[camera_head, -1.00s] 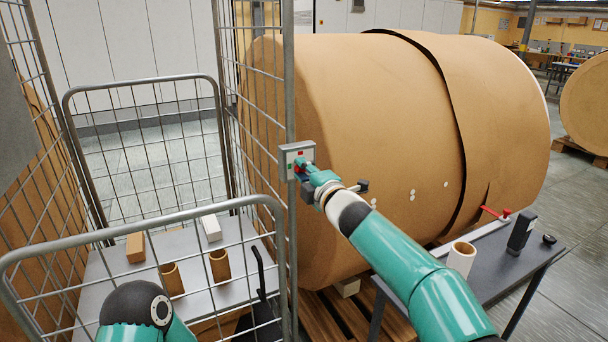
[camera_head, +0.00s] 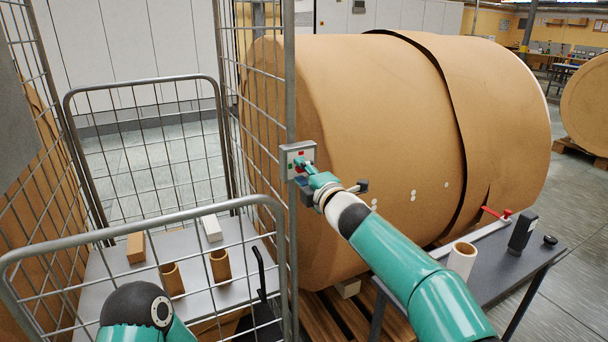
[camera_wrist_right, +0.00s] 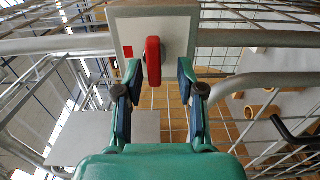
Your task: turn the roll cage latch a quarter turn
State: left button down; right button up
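The roll cage latch is a red handle (camera_wrist_right: 153,61) on a pale grey plate (camera_wrist_right: 180,32). In the head view the plate (camera_head: 287,151) is fixed to the cage's upright post. In the right wrist view the handle stands upright in the picture, with a red square mark on the plate to its left. My right gripper (camera_wrist_right: 160,78) is open, with one finger on each side of the handle and gaps showing on both sides. In the head view my right gripper (camera_head: 305,172) is at the plate and hides most of the handle. My left gripper is out of view.
The wire roll cage (camera_head: 221,200) has a shelf with cardboard tubes (camera_head: 221,266) and small boxes (camera_head: 136,247). A large brown paper roll (camera_head: 370,130) stands close behind the latch. A dark table (camera_head: 500,265) with a tube and tools is at the right.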

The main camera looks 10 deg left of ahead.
jog(key=shift+s+d+r, duration=0.1)
jog(key=shift+s+d, duration=0.4)
jog(key=shift+s, duration=0.15)
jog(key=v, duration=1)
jog(key=shift+d, duration=0.2)
